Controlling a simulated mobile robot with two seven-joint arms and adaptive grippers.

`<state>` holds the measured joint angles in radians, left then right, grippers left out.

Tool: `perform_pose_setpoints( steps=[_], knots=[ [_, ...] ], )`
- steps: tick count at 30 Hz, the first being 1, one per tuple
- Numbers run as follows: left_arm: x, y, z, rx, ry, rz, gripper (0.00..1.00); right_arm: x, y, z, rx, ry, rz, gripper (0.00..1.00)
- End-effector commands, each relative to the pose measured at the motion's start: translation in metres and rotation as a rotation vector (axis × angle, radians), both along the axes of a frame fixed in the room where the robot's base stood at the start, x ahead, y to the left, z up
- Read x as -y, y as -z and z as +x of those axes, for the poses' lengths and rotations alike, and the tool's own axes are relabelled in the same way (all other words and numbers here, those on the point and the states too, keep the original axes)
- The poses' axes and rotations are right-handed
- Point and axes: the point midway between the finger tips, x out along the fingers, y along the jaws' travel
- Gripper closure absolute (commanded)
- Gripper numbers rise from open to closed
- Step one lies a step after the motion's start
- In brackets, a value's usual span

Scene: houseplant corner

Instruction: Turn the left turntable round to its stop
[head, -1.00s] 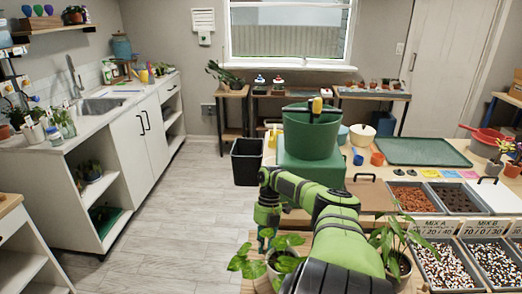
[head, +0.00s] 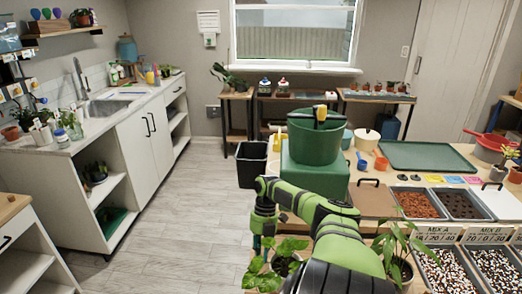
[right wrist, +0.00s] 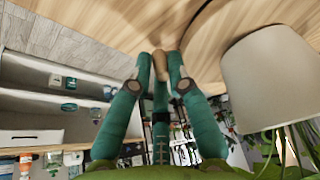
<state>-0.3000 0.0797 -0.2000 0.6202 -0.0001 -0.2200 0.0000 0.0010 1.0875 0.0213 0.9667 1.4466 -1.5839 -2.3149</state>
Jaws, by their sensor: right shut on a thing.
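My right arm reaches across the lower middle of the head view and bends down at its left end. Its gripper (head: 257,243) is low there, beside the left potted plant (head: 290,246). In the right wrist view my right gripper's teal fingers (right wrist: 160,65) are shut on a small tan wooden peg (right wrist: 158,74) beside a curved wooden edge. The round wooden surface, seemingly the turntable (right wrist: 225,30), carries a pale pot (right wrist: 275,80) with green leaves, right of the fingers. In the head view the turntable is hidden by plant and arm. My left gripper is out of view.
A second potted plant (head: 398,243) stands right of my forearm. Behind the arm are a green box (head: 312,175) with a green pot (head: 315,142), and a brown lidded tray (head: 373,198). Mix bins (head: 440,270) are at right. Open floor (head: 190,210) lies left.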

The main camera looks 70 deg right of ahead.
Motion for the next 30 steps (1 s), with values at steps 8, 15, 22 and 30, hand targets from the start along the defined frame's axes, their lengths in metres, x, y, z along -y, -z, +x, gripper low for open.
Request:
perform_pose_setpoints(
  steps=[8,15,22,30],
  knots=[
    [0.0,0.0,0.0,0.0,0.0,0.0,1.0,-0.003,0.003,-0.002,-0.009,-0.002,0.008,1.0],
    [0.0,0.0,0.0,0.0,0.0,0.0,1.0,-0.002,0.002,-0.002,-0.007,-0.003,0.006,0.61],
    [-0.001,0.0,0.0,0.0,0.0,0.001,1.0,-0.002,0.002,-0.001,-0.004,-0.002,0.004,0.61],
    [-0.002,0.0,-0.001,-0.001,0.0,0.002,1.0,0.008,-0.02,0.001,-0.001,0.0,0.0,0.61]
  ],
)
